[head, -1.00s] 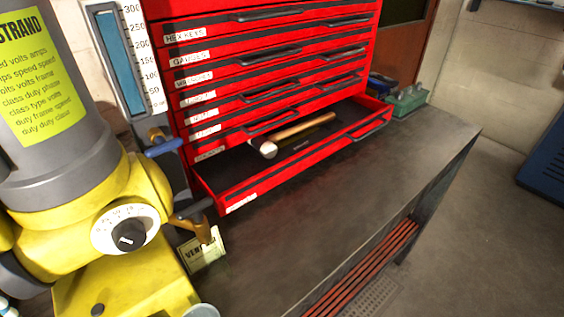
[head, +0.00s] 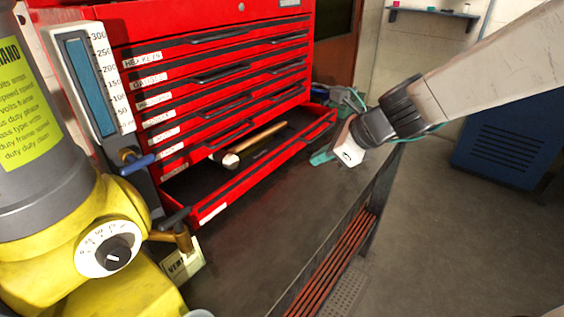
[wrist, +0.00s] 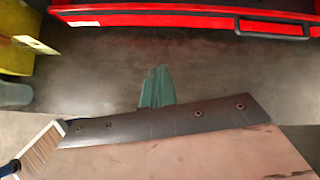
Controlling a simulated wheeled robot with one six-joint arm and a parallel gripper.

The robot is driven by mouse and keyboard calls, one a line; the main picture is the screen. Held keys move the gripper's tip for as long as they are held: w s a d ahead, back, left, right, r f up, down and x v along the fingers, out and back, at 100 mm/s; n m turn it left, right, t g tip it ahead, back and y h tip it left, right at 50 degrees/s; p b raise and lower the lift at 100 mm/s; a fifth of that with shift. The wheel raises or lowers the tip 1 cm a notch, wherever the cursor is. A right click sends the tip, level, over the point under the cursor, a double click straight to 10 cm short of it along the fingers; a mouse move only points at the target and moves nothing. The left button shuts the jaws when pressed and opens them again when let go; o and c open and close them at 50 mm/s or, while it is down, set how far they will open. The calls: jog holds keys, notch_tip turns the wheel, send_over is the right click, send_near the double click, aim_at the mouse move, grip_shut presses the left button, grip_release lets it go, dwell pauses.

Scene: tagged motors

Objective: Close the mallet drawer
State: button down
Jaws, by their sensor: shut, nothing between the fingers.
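The mallet drawer (head: 243,181) is the lowest drawer of the red tool chest (head: 140,75) and stands pulled out. A mallet (head: 258,139) with a pale wooden handle lies inside it. My gripper (head: 319,158) is shut and empty, just in front of the drawer's right end in the head view, apart from it as far as I can tell. In the wrist view, the green fingertips (wrist: 158,72) point at the drawer front (wrist: 150,18). The dark drawer handle (wrist: 272,28) shows at the upper right there.
A yellow and grey machine (head: 85,235) stands at the left, beside a gauge (head: 85,85) and a small tag (head: 182,263). The grey bench top (head: 255,235) in front of the drawer is clear. A blue cabinet (head: 510,140) stands at the right.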

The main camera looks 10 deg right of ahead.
aim_at(273, 166)
jog(key=w+a+f+m, duration=0.1)
jog(key=w+f, duration=0.1)
jog(key=f, duration=0.1)
jog(key=w+a+f+m, duration=0.1)
jog(key=w+a+f, duration=0.1)
jog(key=w, duration=0.1)
jog(key=w+a+f+m, duration=0.1)
jog(key=w+f, duration=0.1)
jog(key=f, duration=0.1)
jog(key=shift+w+a+f+t, duration=0.15)
jog(key=shift+a+f+t, duration=0.15)
jog(key=shift+a, duration=0.1)
jog(key=shift+w+a+r, duration=0.2)
jog(key=shift+w+a, duration=1.15)
jog(key=shift+w, duration=0.1)
